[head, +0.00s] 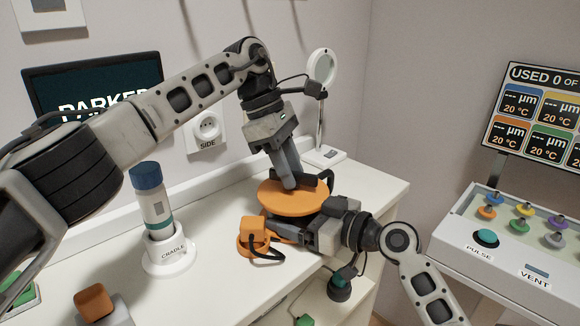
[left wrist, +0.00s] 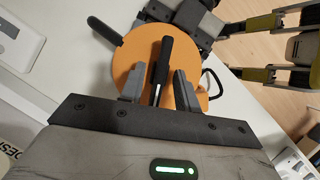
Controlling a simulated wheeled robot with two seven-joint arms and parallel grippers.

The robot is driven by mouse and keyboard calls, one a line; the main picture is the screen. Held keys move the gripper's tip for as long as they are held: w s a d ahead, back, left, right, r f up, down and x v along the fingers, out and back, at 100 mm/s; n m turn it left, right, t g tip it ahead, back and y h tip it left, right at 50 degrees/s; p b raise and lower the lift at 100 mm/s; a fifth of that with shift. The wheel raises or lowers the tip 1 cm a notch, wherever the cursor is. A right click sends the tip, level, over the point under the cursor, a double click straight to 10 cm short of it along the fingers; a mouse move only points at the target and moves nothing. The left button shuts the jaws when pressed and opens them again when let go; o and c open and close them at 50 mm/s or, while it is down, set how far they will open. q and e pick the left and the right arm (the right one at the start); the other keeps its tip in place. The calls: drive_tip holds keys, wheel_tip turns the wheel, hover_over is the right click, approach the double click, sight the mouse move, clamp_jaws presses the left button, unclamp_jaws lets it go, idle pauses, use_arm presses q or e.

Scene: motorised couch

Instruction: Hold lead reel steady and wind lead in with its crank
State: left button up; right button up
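The lead reel is an orange disc (head: 290,199) over an orange base (head: 284,232) on the white worktop. My left gripper (head: 287,183) points down at the disc's top. In the left wrist view, a black crank handle (left wrist: 161,68) stands between my left gripper's fingers (left wrist: 158,88), with narrow gaps on both sides. A second black bar (left wrist: 104,30) shows at the disc's edge. My right gripper (head: 306,237) reaches in low from the right, against the reel's base below the disc. Its fingertips are hidden, so I cannot tell its grip.
An orange block with a black cable (head: 254,231) sits at the reel's left. A bottle (head: 152,203) stands in a white cradle (head: 168,256) further left. A ring lamp (head: 322,68) stands behind. A panel with coloured knobs (head: 520,225) is at right. The worktop's front edge is close.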

use_arm(q)
drive_tip(key=shift+o, duration=0.3)
drive_tip(key=shift+r, duration=0.15)
drive_tip(key=v, duration=0.7)
drive_tip(key=shift+a+r, duration=0.1)
drive_tip(key=shift+a, duration=0.05)
drive_tip(key=o, duration=1.2)
drive_tip(key=shift+n, duration=0.4)
drive_tip(key=shift+o, duration=0.4)
drive_tip(key=n, duration=0.2)
drive_tip(key=s+r+n+t+y, duration=0.1)
drive_tip(key=n, duration=0.1)
drive_tip(key=shift+d, duration=0.4)
drive_tip(key=s+d+r+n+t+y, duration=0.15)
drive_tip(key=s+n+t, duration=0.35)
drive_tip(key=n, duration=0.8)
drive_tip(key=x, duration=1)
drive_tip(key=shift+w+a+f, duration=0.2)
drive_tip(key=shift+w+a, duration=0.05)
drive_tip(key=shift+w, duration=0.05)
